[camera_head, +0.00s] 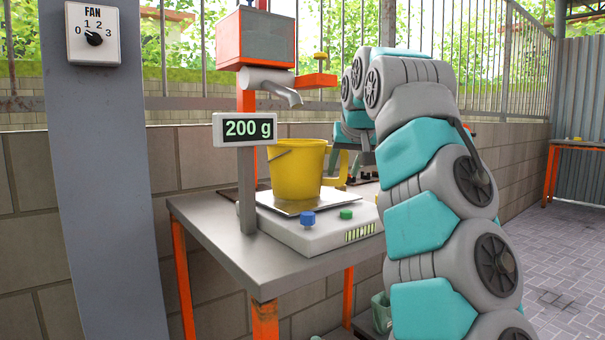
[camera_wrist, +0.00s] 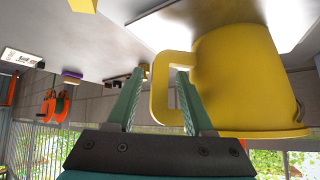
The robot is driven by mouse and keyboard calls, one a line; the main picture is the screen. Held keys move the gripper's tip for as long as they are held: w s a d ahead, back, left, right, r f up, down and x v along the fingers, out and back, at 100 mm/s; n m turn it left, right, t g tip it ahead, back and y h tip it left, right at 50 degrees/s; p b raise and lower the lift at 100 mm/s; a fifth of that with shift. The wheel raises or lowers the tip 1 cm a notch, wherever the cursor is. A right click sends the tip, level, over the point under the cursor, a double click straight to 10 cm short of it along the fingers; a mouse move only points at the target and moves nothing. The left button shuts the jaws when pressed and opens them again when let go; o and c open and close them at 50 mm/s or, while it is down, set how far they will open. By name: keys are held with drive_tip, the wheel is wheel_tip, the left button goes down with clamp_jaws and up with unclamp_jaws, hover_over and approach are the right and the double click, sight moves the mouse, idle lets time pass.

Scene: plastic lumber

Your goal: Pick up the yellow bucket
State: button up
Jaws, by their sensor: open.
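The yellow bucket (camera_head: 294,172) stands upright on the metal plate of a weighing scale (camera_head: 300,232), whose display (camera_head: 245,129) reads 200 g. Its side handle (camera_head: 343,166) points right, towards my arm. In the wrist view, which looks upside down, the bucket (camera_wrist: 245,75) fills the right side. My gripper (camera_wrist: 160,72) is open, with its two green fingers on either side of the handle's upright bar (camera_wrist: 158,100). The right finger appears to be inside the handle's loop. I cannot tell whether either finger touches it. In the head view my arm hides most of the gripper.
A spout (camera_head: 272,84) under an orange hopper box (camera_head: 255,38) hangs above the bucket. A blue knob (camera_head: 308,219) and a green knob (camera_head: 346,214) sit on the scale's front. A grey post (camera_head: 105,180) stands left; paved floor (camera_head: 565,265) is open at right.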

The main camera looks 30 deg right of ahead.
drive_tip(key=shift+x, duration=1.85)
clamp_jaws()
